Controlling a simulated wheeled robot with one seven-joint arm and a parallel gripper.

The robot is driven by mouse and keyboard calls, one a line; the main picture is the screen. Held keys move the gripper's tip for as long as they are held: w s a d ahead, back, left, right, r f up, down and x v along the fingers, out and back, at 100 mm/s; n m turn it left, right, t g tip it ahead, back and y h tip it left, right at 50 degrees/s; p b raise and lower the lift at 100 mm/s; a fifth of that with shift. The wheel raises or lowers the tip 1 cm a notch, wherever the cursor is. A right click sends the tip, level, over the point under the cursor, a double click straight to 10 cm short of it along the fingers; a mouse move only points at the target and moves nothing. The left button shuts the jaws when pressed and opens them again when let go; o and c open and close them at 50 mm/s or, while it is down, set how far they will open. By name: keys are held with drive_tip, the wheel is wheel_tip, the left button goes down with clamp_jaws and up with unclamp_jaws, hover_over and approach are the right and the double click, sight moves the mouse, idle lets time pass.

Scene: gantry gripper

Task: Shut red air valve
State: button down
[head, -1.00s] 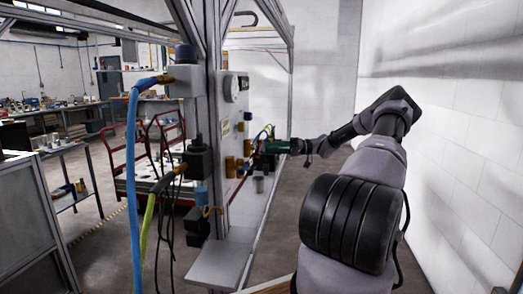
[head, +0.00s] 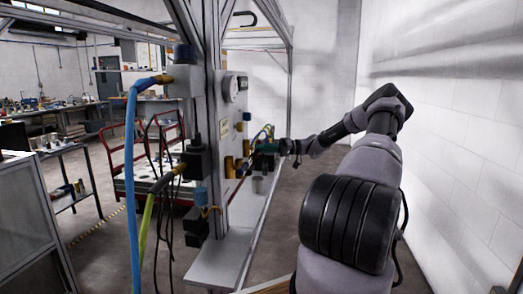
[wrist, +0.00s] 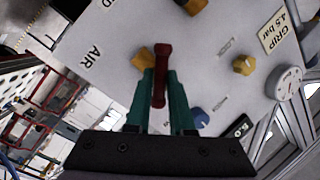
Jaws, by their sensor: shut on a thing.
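The red air valve handle (wrist: 160,74) shows in the wrist view as a red bar between the green fingers of my gripper (wrist: 159,88). The fingers are shut on it. The handle's far end sits beside a brass fitting (wrist: 141,59) on the pale panel (wrist: 110,85), near the printed word AIR. In the head view my gripper (head: 266,147) is at the panel's right side, and the handle cannot be made out clearly there. The fingers partly hide the handle's near part.
In the head view a grey shelf (head: 218,262) juts out below the panel, and blue and green hoses hang at left. A white wall stands at right.

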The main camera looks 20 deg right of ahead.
drive_tip(key=shift+f+m+t+y, duration=0.15)
drive_tip(key=shift+m+t+y, duration=0.3)
drive_tip(key=shift+m, duration=1.6)
drive_tip(key=shift+f+m+t+y, duration=0.1)
drive_tip(key=shift+m+t+y, duration=0.35)
drive_tip(key=shift+m, duration=1.6)
drive_tip(key=c, duration=0.8)
unclamp_jaws()
drive_tip(key=v, duration=1.1)
